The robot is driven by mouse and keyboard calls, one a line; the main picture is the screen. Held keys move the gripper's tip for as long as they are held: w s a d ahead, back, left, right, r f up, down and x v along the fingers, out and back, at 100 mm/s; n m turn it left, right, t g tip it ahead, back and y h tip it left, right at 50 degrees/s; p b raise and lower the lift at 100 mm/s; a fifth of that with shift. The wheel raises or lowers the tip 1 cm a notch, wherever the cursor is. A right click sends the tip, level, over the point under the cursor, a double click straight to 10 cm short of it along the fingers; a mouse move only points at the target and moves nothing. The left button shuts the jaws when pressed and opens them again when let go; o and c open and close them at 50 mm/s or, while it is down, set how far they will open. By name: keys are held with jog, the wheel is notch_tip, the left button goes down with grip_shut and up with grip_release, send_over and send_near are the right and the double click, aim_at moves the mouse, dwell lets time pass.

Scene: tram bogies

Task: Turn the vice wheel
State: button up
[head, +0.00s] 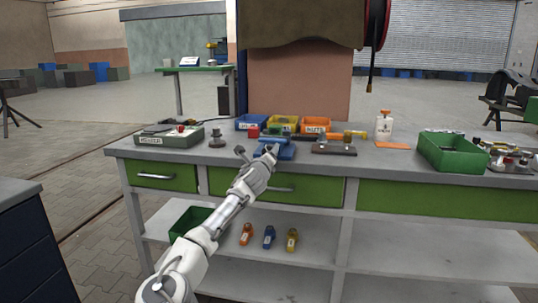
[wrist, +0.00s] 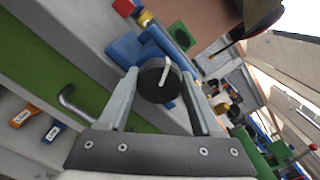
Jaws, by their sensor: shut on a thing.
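The blue vice (head: 286,152) stands at the front edge of the grey workbench, left of its middle. In the wrist view the vice (wrist: 127,49) lies just beyond my fingers. Its wheel (wrist: 156,86) is a dark round disc with a white line across its face. My gripper (head: 270,151) reaches the front of the vice from below left. In the wrist view my gripper (wrist: 160,79) has one finger on each side of the wheel and is shut on it. In the head view my gripper hides most of the wheel.
Blue, yellow and orange bins (head: 283,123) stand behind the vice. A grey-green heater box (head: 171,138) is to the left. A dark plate (head: 334,149) lies right of the vice. A green crate (head: 455,153) stands farther right. Drawer handles (head: 282,189) stick out below the benchtop.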

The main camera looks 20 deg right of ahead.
jog(key=o, duration=1.4)
jog(key=shift+s+a, duration=0.1)
jog(key=p+v, duration=0.2)
jog(key=v, duration=1.5)
jog(key=shift+s+a+p, duration=0.1)
jog(key=shift+p, duration=0.3)
